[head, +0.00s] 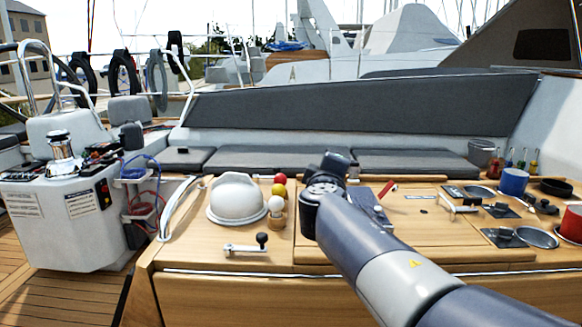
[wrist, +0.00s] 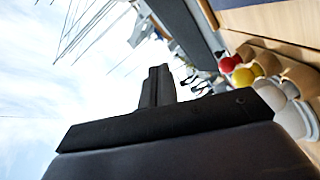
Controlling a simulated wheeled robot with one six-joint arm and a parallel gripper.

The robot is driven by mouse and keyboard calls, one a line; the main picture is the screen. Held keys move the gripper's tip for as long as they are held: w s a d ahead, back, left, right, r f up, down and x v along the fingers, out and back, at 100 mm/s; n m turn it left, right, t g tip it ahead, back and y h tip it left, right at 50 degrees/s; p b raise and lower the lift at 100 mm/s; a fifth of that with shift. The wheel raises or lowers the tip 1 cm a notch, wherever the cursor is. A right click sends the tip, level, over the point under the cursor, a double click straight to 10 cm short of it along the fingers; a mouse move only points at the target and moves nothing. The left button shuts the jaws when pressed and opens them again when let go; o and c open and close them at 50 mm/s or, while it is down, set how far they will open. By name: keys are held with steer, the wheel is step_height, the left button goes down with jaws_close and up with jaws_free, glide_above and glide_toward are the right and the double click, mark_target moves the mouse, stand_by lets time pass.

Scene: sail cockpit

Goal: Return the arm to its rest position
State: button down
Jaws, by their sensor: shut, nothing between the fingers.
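My arm reaches in from the lower right over the wooden cockpit table (head: 400,228) in the head view. My gripper (head: 336,165) is at its far end, above the back part of the table and right of the colored balls. In the wrist view my gripper (wrist: 158,86) shows with its fingers together and nothing between them. The wrist camera is turned on its side, with sky at the left and the table at the right. Part of the table behind my arm is hidden.
A white dome (head: 236,198), a red ball (head: 281,178), a yellow ball (head: 279,190) and a winch handle (head: 246,246) are left of my arm. A blue mug (head: 513,181), pans and a red mug (head: 571,222) stand right. Grey cushions (head: 270,160) lie behind.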

steer(key=a+f+n+t+p, duration=0.1)
steer(key=a+f+n+p, duration=0.3)
steer(key=a+n+p, duration=0.5)
steer(key=a+p, duration=0.1)
steer(key=p, duration=0.2)
steer(key=shift+f, duration=0.15)
steer(key=shift+s, duration=0.15)
stand_by(0.4)
